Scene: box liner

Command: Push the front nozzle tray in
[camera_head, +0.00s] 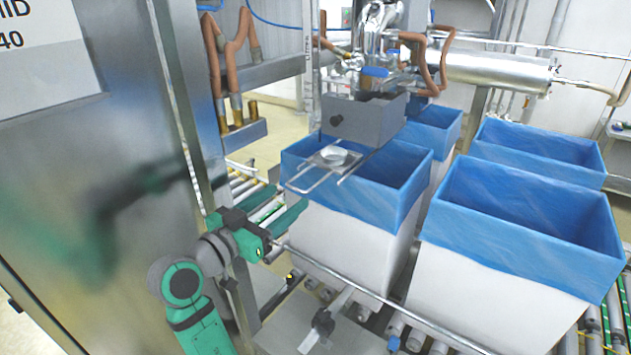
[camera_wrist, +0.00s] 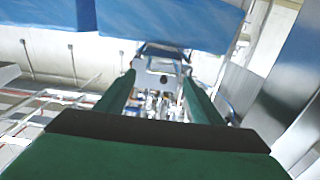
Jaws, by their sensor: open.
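The front nozzle tray (camera_head: 331,158) is a metal plate with a round cup on it and a wire handle in front. It sticks out from under the grey nozzle housing (camera_head: 366,119), above the near left box with a blue liner (camera_head: 392,203). My gripper (camera_head: 291,207) is open and empty, lower and nearer than the tray, beside that box's near left side. In the wrist view my two green gripper fingers (camera_wrist: 157,92) are spread apart with nothing between them. I cannot clearly make out the tray in the wrist view.
A second lined box (camera_head: 520,225) stands at the right, with more lined boxes behind. A metal rail (camera_head: 375,296) runs along the front above the roller conveyor. A steel cabinet wall (camera_head: 95,190) fills the left. Copper-coloured hoses (camera_head: 232,50) hang at the back.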

